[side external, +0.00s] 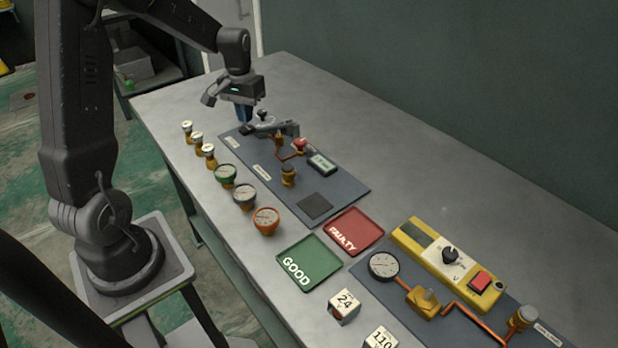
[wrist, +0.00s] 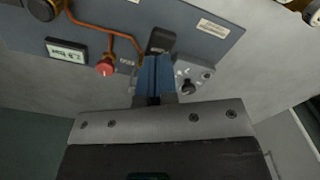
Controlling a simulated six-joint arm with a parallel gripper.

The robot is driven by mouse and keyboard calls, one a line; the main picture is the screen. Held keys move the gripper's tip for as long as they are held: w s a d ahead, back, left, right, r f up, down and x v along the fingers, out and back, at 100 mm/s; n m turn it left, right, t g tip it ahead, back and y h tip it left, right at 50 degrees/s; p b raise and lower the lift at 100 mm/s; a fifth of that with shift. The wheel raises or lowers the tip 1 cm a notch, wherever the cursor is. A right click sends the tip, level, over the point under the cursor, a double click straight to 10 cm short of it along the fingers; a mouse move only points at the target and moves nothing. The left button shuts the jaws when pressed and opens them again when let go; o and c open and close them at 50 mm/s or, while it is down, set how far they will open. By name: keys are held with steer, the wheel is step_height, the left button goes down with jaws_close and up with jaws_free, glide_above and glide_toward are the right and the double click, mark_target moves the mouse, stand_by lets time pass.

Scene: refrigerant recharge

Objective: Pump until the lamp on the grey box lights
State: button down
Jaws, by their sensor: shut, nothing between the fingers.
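My gripper (side external: 245,119) is shut and empty, with blue fingers pointing down over the far end of the blue-grey panel (side external: 345,190). The wrist view shows the closed fingers (wrist: 155,60) over or close to the dark pump lever (wrist: 161,40); I cannot tell whether they touch it. The pump (side external: 270,128) is partly hidden in the side view. The grey box (wrist: 183,72) sits just right of the fingers, with a black knob (wrist: 189,87) and a small round lamp that looks unlit. A small display (wrist: 66,50) seems to read about 2.8 bar.
A red valve knob (side external: 300,144) and copper pipes stand close to the pump. Several gauges, including an orange one (side external: 266,220), line the bench's near edge. Green (side external: 309,263) and red (side external: 353,231) trays and a yellow instrument (side external: 448,262) lie farther right.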

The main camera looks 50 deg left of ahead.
steer(key=shift+r, duration=0.2)
steer(key=shift+f, duration=0.1)
steer(key=shift+f, duration=1.3)
steer(key=shift+r, duration=1.4)
steer(key=shift+r, duration=0.1)
steer(key=shift+r, duration=2.4)
